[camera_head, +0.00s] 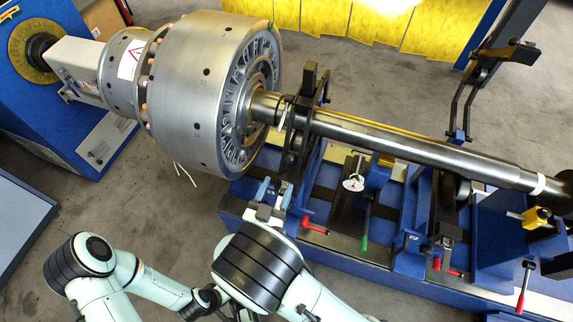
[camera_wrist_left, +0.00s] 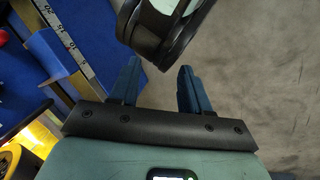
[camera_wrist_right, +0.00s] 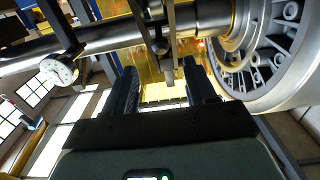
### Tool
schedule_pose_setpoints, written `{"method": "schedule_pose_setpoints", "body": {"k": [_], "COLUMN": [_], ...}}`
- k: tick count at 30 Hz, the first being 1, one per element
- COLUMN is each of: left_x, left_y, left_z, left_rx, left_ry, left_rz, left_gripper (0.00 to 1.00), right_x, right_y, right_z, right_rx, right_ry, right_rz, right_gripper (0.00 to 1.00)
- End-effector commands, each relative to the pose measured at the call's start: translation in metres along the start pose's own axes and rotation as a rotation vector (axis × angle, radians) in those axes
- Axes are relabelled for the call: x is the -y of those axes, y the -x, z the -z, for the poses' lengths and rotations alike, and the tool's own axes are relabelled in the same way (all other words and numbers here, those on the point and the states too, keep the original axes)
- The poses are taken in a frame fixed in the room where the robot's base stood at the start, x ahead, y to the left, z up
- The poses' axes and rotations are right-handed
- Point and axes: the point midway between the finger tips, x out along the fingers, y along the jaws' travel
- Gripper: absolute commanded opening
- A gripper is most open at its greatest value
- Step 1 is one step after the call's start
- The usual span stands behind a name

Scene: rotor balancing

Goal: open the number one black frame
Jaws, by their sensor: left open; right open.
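A black frame (camera_head: 291,140) stands around the steel shaft (camera_head: 400,145) close to the big rotor (camera_head: 205,85); it looks closed over the shaft. No number is readable on it. My right gripper (camera_head: 274,194) is open and empty, below and in front of this frame. In the right wrist view, its fingers (camera_wrist_right: 164,85) point toward the shaft, and a narrow metal bar of the frame (camera_wrist_right: 168,65) shows just beyond the gap. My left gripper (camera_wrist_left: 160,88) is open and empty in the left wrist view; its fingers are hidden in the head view.
A second black frame (camera_head: 466,92) stands raised, away from the shaft, at the right. The blue bench (camera_head: 345,258) carries red handles (camera_head: 315,226), a green handle (camera_head: 366,228) and a dial (camera_head: 353,183). A blue drive housing is at the upper left.

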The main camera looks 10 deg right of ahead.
Motion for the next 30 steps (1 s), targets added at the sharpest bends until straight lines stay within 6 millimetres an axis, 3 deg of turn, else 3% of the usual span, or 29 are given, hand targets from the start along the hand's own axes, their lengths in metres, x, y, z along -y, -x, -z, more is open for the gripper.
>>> {"method": "schedule_pose_setpoints", "body": {"k": [6, 12, 24, 30], "left_x": [0.003, 0.005, 0.005, 0.005], "left_y": [-0.008, -0.012, -0.013, -0.013], "left_z": [0.011, 0.017, 0.019, 0.019], "left_rx": [-0.031, -0.049, -0.055, -0.055], "left_ry": [0.003, 0.004, 0.004, 0.004], "left_rz": [0.002, 0.003, 0.003, 0.003], "left_gripper": [0.47, 0.47, 0.47, 0.47], "right_x": [-0.001, 0.000, 0.000, 0.000], "right_y": [-0.046, -0.071, -0.079, -0.079], "right_z": [-0.002, -0.001, 0.000, -0.001], "right_rx": [0.000, 0.001, 0.001, 0.001], "right_ry": [-0.002, 0.000, 0.000, 0.001], "right_rz": [-0.004, -0.001, 0.001, 0.001], "right_gripper": [0.56, 0.56, 0.56, 0.00]}}
